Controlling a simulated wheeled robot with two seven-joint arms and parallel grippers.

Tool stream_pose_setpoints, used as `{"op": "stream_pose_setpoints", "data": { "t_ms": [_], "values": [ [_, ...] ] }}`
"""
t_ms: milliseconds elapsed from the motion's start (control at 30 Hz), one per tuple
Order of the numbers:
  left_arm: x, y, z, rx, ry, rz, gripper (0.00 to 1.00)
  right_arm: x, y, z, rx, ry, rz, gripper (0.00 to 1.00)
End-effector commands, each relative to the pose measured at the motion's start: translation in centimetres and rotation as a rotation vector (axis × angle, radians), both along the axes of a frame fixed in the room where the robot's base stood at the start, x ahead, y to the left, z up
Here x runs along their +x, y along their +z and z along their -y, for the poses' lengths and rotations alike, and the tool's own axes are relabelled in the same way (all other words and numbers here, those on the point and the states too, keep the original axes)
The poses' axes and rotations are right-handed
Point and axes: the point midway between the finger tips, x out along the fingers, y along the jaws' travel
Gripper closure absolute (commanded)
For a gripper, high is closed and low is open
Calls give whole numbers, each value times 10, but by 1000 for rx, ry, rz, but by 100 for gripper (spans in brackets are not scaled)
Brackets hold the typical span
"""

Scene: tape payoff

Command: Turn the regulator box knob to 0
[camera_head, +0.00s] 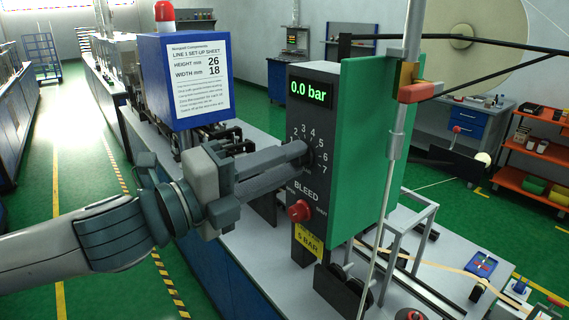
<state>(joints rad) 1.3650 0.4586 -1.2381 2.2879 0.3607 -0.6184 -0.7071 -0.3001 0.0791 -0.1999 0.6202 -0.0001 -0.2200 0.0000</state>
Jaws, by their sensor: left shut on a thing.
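The regulator box (316,110) stands upright with a dark front panel and green side. Its green display (310,91) reads 0.0 bar. Below it is a dial with numbers, of which 2 to 7 show around the right. My left gripper (304,155) reaches in from the left and is shut on the regulator knob at the dial's middle. The fingers hide most of the knob and the dial's lower left, so I cannot tell where its pointer stands. A red bleed knob (299,211) sits below, apart from the fingers. My right gripper is not in view.
A blue box with a set-up sheet (201,76) and red lamp stands behind my left gripper. A vertical metal pole (393,165) with an orange clamp (416,92) stands right of the regulator box. A yellow 5 BAR label (308,241) hangs below the bleed knob.

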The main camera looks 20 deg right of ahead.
Motion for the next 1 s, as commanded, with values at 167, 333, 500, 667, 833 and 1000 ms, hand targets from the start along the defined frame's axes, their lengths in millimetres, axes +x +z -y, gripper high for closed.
{"op": "stream_pose_setpoints", "data": {
  "t_ms": [167,333,500,667,833,1000],
  "values": [
    [0,0,0,-59,0,-161,99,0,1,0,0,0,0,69],
    [-1,0,1,-113,-1,-314,99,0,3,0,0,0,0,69],
    [-1,1,0,-169,1,-465,99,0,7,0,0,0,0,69],
    [-1,2,0,-220,0,-609,99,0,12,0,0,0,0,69],
    [-1,2,1,-272,0,-752,99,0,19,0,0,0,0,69],
    [-1,2,1,-314,0,-867,99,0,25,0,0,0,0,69]
  ]
}}
